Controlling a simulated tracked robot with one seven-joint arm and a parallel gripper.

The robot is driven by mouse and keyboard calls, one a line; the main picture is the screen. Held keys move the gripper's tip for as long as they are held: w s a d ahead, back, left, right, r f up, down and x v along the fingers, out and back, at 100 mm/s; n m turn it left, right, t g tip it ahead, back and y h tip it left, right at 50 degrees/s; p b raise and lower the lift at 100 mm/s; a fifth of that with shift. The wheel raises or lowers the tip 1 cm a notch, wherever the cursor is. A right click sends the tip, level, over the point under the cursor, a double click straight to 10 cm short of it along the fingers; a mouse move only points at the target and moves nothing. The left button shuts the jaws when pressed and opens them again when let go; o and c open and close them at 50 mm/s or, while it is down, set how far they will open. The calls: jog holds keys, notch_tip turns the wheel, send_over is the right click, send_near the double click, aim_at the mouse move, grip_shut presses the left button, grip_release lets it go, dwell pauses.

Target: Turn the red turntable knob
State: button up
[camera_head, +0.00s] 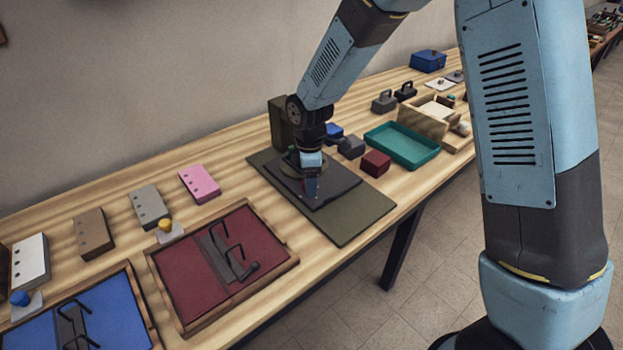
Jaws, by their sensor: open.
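A dark square device (342,196), which looks like the turntable, lies on an olive mat (362,217) in the middle of the table. My gripper (311,188) points down over it, with its fingertips low near its top surface. The gripper is open. A small reddish patch shows at the fingertips; I cannot tell whether it is the red knob or part of the gripper. The knob is otherwise hidden by my gripper, and I cannot tell whether the fingers touch it.
A dark upright block (279,124) stands behind the device. A maroon block (376,163), a grey block (351,147) and a teal tray (412,139) are to the right. A framed red panel (192,276) with black handles lies to the left. The mat's front strip is clear.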

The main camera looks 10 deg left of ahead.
jog(key=shift+c, duration=0.3)
jog(key=c, duration=0.9)
jog(key=shift+d, duration=0.3)
jog(key=shift+c, duration=0.5)
jog(key=shift+a, duration=0.25)
